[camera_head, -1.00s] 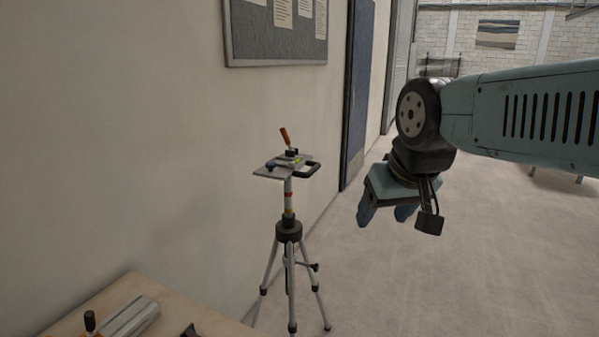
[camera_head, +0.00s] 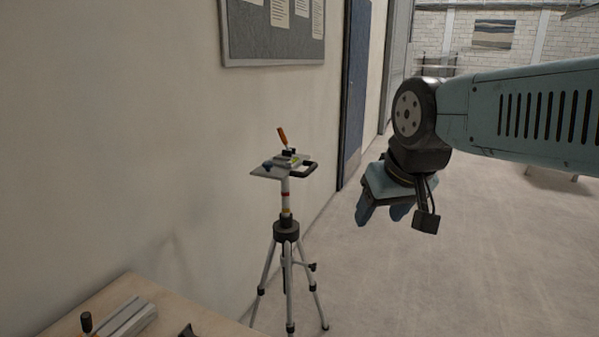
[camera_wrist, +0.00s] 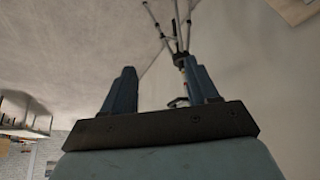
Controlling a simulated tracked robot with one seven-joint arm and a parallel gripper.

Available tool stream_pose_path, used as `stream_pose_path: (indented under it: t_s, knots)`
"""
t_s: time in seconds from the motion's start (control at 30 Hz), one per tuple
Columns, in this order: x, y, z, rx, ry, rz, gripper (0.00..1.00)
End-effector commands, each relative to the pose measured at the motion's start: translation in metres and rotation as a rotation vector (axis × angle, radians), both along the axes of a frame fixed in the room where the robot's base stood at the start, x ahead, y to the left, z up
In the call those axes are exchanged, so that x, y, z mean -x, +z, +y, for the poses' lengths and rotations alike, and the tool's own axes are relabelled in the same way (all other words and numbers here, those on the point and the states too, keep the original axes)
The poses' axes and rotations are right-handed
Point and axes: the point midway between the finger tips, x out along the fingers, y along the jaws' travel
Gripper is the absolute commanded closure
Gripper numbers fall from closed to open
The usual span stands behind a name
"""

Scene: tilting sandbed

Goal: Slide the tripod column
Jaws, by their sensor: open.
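The tripod (camera_head: 287,255) stands upright on the floor beside the wall, its legs spread. Its slim column (camera_head: 286,196) has a red band and rises from a dark collar (camera_head: 286,231). A flat plate (camera_head: 270,172) with an orange-handled lever (camera_head: 282,136) and a dark loop handle (camera_head: 306,169) sits on top. My gripper (camera_head: 383,213) hangs to the right of the tripod head, pointing down, apart from it. In the wrist view my gripper (camera_wrist: 160,85) is open and empty. The tripod (camera_wrist: 176,25) shows there beyond the fingers, partly hidden by the right finger.
A wooden bench (camera_head: 190,317) with a metal fixture (camera_head: 125,322) is at the lower left. The wall with a notice board (camera_head: 272,45) runs behind the tripod, with a blue door (camera_head: 356,100) further along. The floor (camera_head: 450,270) to the right is clear.

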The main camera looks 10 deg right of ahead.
Motion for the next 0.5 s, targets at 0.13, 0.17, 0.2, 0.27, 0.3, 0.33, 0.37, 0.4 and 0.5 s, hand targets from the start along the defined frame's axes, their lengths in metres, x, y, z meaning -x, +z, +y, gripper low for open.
stream_pose_path:
  t_s: [0.13, 0.17, 0.2, 0.27, 0.3, 0.33, 0.37, 0.4, 0.5]
  knots:
    - [-0.02, 0.002, -0.009, 0.047, 0.025, -0.032, 0.52]
    - [-0.027, 0.003, -0.012, 0.067, 0.037, -0.046, 0.52]
    - [-0.04, 0.005, -0.017, 0.099, 0.055, -0.067, 0.52]
    - [-0.061, 0.007, -0.026, 0.156, 0.091, -0.103, 0.52]
    - [-0.076, 0.008, -0.033, 0.198, 0.119, -0.129, 0.52]
    - [-0.088, 0.01, -0.038, 0.229, 0.139, -0.149, 0.52]
    - [-0.099, 0.011, -0.042, 0.261, 0.163, -0.17, 0.52]
    - [-0.114, 0.013, -0.048, 0.304, 0.195, -0.194, 0.52]
    - [-0.15, 0.015, -0.061, 0.411, 0.279, -0.254, 0.52]
